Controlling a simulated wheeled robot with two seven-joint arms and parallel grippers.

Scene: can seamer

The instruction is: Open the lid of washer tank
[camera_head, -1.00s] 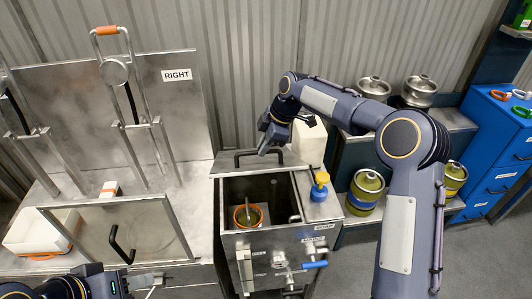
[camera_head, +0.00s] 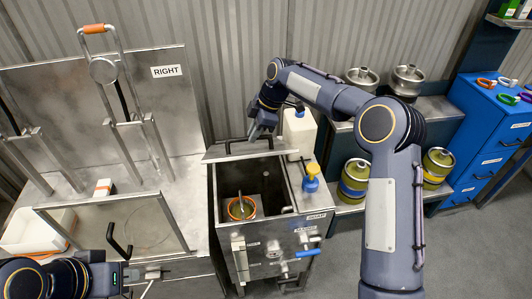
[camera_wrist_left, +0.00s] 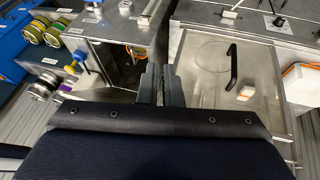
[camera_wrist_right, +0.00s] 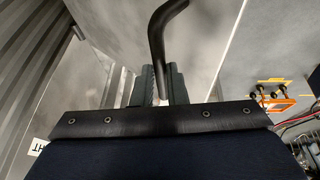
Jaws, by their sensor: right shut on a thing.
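The washer tank (camera_head: 230,224) is a steel box at the centre of the head view. Its top is open, with an orange-rimmed round item (camera_head: 241,208) inside. Its steel lid (camera_head: 290,146) is raised at the back edge and leans back. The lid has a black bar handle (camera_head: 238,143). My right gripper (camera_head: 258,134) is shut on this handle; in the right wrist view the bar (camera_wrist_right: 160,32) runs between the fingers. My left gripper (camera_head: 157,273) is left of the tank and low; its fingers (camera_wrist_left: 161,82) look closed together with nothing held.
The seamer bench with a hinged clear cover (camera_head: 150,220) is on the left. Kegs (camera_head: 355,178) on shelves and a blue cabinet (camera_head: 490,145) are right.

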